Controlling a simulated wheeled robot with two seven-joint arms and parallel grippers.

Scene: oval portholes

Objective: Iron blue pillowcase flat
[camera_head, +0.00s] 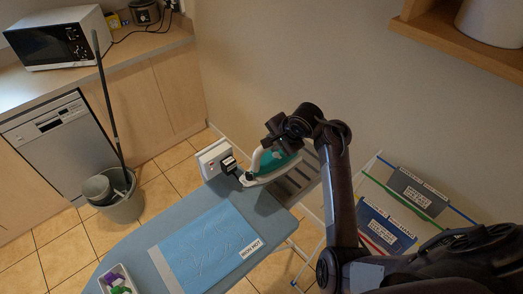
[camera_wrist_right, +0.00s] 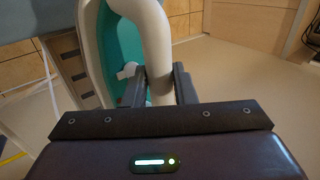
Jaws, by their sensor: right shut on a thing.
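The blue pillowcase (camera_head: 208,247) lies on the grey-blue ironing board (camera_head: 128,252), with wrinkle lines in its middle and an "IRON HOT" label at its right edge. The green and white iron (camera_head: 272,166) is at the far right end of the board, by the metal rest. My right gripper (camera_head: 272,143) is shut on the iron's white handle. In the right wrist view the gripper (camera_wrist_right: 160,88) has its fingers on either side of the handle, beside the green body (camera_wrist_right: 118,50). Whether the iron touches the rest is unclear. My left gripper is not in view.
A white box with a black plug (camera_head: 214,158) stands behind the board's far end. A tray (camera_head: 116,281) with purple and green items sits at the near left. A rack (camera_head: 385,235) with labelled bins is at right. A mop bucket (camera_head: 120,200) stands on the floor.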

